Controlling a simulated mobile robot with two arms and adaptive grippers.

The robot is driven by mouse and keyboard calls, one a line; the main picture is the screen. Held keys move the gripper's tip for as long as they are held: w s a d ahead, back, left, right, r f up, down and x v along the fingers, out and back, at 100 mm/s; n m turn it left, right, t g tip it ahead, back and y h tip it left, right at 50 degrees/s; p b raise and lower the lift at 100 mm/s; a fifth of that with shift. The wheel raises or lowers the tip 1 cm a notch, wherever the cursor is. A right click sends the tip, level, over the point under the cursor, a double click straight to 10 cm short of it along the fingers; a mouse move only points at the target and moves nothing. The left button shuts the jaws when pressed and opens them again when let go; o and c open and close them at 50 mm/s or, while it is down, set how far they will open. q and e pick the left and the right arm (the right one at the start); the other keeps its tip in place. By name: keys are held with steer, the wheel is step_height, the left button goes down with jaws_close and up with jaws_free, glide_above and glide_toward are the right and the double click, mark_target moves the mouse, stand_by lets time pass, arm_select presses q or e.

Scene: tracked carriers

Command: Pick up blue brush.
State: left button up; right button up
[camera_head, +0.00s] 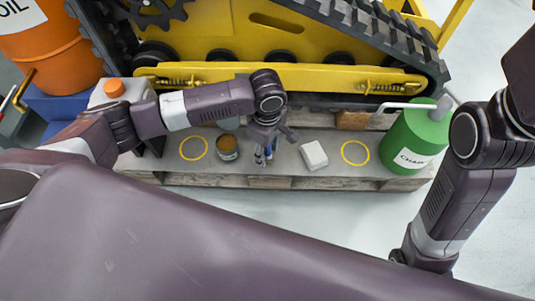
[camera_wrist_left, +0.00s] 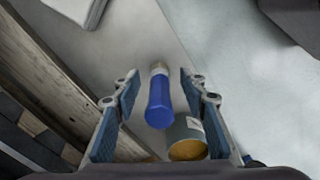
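The blue brush (camera_wrist_left: 160,98) shows in the left wrist view as a thick blue handle with a paler metal-coloured far end, over the grey board. My left gripper (camera_wrist_left: 158,84) is open, with one blue-padded finger on each side of the brush and a gap on both sides. In the head view my left gripper (camera_head: 265,152) points down over the pallet, and I cannot clearly separate the brush from the finger pads there. My right arm is at the right of the head view, but its gripper does not show.
A brown-topped can (camera_head: 227,148) stands close left of the gripper; it also shows in the left wrist view (camera_wrist_left: 187,140). A white block (camera_head: 314,155) lies to the right. A green canister (camera_head: 415,140) stands at the right end. The yellow tracked machine (camera_head: 300,75) rises behind.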

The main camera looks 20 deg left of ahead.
arm_select(q)
jaws_close()
stand_by(0.3)
